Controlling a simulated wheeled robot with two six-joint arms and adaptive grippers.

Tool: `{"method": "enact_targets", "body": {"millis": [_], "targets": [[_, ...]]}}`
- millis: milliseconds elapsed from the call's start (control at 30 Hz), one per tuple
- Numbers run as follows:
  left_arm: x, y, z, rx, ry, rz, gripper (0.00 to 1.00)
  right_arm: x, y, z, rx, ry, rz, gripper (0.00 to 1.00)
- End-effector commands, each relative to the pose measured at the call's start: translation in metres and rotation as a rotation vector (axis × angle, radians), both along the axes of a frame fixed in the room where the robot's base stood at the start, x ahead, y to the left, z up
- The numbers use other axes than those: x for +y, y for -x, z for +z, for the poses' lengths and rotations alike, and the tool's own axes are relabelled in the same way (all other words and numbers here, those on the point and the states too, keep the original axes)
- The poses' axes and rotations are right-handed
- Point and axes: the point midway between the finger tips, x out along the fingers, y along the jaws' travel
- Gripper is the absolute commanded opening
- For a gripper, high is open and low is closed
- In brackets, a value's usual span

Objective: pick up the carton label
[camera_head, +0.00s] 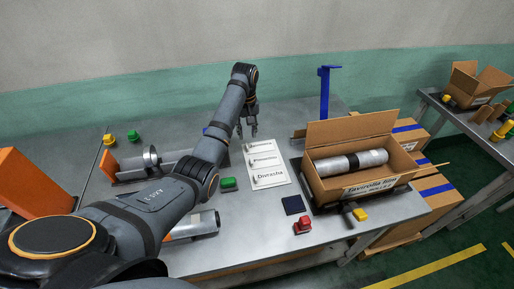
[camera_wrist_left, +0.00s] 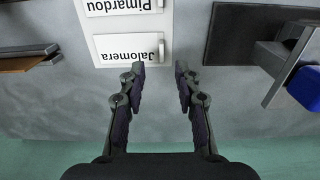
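A white sheet (camera_head: 264,164) lies on the metal table with three printed labels on it. They are Jalomera (camera_head: 260,145), also in the left wrist view (camera_wrist_left: 125,47), Pimardou (camera_head: 264,160), also in the left wrist view (camera_wrist_left: 118,7), and Dwtasha (camera_head: 270,177). My left gripper (camera_head: 247,133) is open and empty just beyond the sheet's far end. In the left wrist view its fingertips (camera_wrist_left: 160,69) are apart, beside the lower edge of the Jalomera label. I cannot tell their height above the table. My right gripper is not in view.
A blue-topped stand (camera_head: 324,95) rises behind. Green (camera_head: 229,184) and red (camera_head: 302,225) buttons and a dark square (camera_head: 293,204) lie nearer.

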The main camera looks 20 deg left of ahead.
Motion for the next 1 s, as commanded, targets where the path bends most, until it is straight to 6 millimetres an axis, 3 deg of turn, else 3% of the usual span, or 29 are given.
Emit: {"method": "enact_targets", "body": {"millis": [333, 600, 833, 1000], "targets": [[0.001, 0.002, -0.023, 0.002, 0.000, 0.000, 0.33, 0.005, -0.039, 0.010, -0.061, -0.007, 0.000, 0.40], [0.002, 0.003, -0.063, 0.000, 0.000, 0.000, 0.33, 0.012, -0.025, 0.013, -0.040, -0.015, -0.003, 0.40], [0.002, 0.003, -0.065, -0.001, 0.000, 0.000, 0.33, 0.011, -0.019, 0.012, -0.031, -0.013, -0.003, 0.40], [0.002, 0.003, -0.065, -0.001, 0.000, 0.000, 0.10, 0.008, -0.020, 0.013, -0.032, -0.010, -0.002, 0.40]]}}
